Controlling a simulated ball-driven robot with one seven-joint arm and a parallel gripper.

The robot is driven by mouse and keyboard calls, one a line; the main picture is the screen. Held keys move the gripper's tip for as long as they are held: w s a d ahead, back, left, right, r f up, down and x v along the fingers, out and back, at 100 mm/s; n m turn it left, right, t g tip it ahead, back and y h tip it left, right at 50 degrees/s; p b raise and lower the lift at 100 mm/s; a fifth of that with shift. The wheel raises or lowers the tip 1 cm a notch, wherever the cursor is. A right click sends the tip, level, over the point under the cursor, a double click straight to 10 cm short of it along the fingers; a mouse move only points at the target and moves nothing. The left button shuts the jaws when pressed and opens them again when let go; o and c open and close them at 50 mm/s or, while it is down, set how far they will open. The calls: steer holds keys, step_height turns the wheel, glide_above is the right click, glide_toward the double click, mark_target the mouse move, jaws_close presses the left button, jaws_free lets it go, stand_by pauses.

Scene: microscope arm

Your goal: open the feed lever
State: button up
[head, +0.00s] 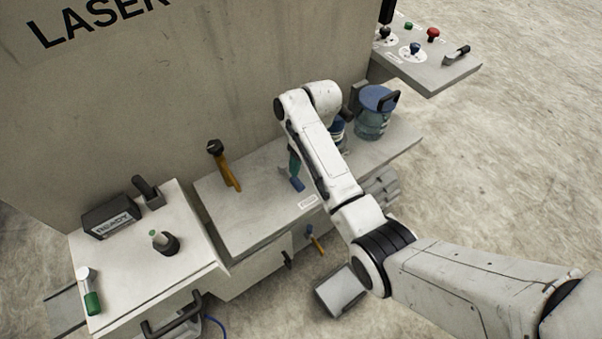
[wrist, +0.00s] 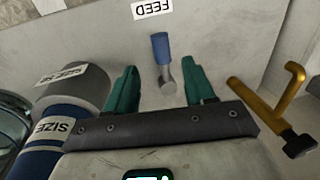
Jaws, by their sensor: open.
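The feed lever has a blue handle (head: 297,184) and stands on the grey bench top by a small label. In the wrist view the blue handle (wrist: 160,47) joins a short metal stem, beside an upside-down FEED label (wrist: 152,9). My gripper (wrist: 160,70) is open, with one teal finger on each side of the lever's metal end. The blue handle reaches out beyond the fingertips. I see no contact between fingers and lever. In the head view my gripper (head: 294,163) is mostly hidden behind my arm, close to the lever.
An orange lever with a black knob (head: 224,165) stands left of my gripper; it also shows in the wrist view (wrist: 270,102). Blue-lidded jars (head: 375,112) stand to the right. A cylinder labelled SIZE (wrist: 55,127) is near one finger. The tall LASER wall (head: 200,90) rises behind.

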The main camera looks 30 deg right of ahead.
steer(key=shift+d+r, duration=0.15)
steer(key=shift+r, duration=0.65)
steer(key=shift+d+r, duration=0.15)
steer(key=shift+r, duration=0.6)
steer(key=s+a+f+h, duration=0.1)
steer(key=s+f, duration=0.2)
steer(key=s, duration=0.5)
steer(key=s+f, duration=0.3)
steer(key=s, duration=0.6)
steer(key=s+r+t+h, duration=0.1)
steer(key=s+r, duration=0.2)
steer(key=s, duration=1.1)
steer(key=shift+a+r+m, duration=0.25)
steer(key=shift+r+m, duration=0.05)
steer(key=shift+m, duration=0.1)
